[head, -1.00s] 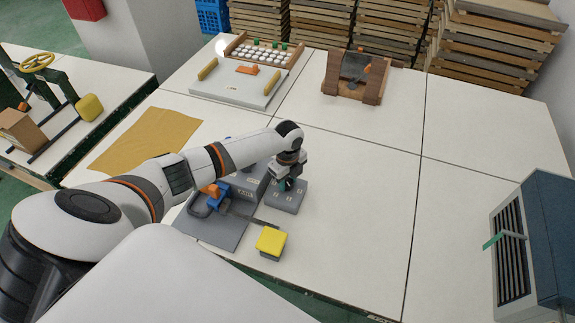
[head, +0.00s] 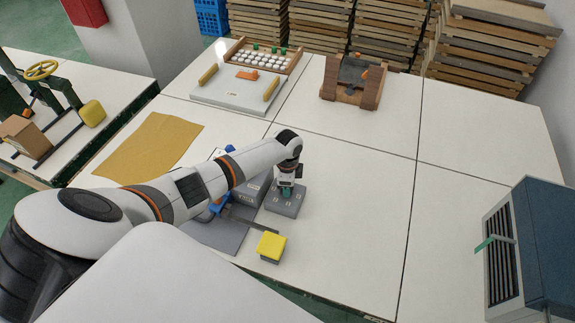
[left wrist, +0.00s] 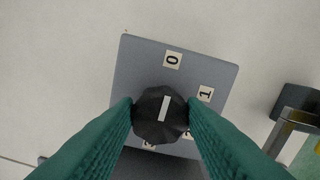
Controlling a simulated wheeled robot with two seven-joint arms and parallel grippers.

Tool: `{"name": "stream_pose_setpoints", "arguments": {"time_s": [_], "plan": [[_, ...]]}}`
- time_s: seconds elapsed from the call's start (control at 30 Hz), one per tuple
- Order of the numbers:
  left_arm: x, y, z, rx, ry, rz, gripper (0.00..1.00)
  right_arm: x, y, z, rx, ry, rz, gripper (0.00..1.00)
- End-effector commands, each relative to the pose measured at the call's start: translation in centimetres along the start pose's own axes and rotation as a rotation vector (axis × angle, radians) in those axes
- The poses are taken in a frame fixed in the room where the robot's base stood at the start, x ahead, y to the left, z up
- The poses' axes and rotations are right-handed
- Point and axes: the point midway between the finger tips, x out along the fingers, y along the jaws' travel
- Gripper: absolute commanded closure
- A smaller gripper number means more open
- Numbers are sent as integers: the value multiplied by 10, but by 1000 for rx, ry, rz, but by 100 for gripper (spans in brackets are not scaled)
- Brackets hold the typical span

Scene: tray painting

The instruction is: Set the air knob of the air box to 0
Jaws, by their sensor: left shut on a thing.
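The air box (head: 283,207) is a small grey box on the table, below my left gripper (head: 286,189) in the head view. In the left wrist view its grey top (left wrist: 140,70) carries number labels; the 0 label (left wrist: 173,60) is at the top and the 1 label (left wrist: 205,93) at the right. Other labels are partly hidden by the fingers. The air knob (left wrist: 152,128) is black with a white line. The line lies roughly along the direction of the 0 label. The green fingers of my left gripper (left wrist: 160,112) are shut on the knob's two sides.
A yellow block (head: 271,246) stands in front of the air box, and a grey plate (head: 215,232) lies to its left. A blue louvred unit (head: 545,240) is at the far right. The table between is clear. A white board (head: 235,92) and a wooden stand (head: 351,80) are behind.

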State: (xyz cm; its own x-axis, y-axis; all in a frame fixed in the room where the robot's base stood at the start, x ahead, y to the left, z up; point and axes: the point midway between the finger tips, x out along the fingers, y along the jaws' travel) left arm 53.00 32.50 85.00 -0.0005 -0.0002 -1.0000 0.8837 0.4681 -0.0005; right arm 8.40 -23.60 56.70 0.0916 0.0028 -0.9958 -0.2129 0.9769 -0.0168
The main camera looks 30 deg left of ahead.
Motion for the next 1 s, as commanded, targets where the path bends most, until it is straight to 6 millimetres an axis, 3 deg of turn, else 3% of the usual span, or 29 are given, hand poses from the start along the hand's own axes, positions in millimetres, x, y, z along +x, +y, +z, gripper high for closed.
{"name": "stream_pose_setpoints", "arguments": {"time_s": [0.53, 0.57, 0.7, 1.0], "plan": [[-1, 2, -2, -29, 2, 3, 86, -2, 0, 0, -1, 0, 0, 64], [-1, 2, -2, -29, 2, 3, 62, -2, 0, 0, -1, 0, 0, 64], [-1, 1, -1, -28, 2, 2, 41, -1, 0, 0, 0, 0, 0, 64], [-2, 1, 0, -26, 0, 1, 41, -1, 0, 0, -1, 1, 0, 64]]}}
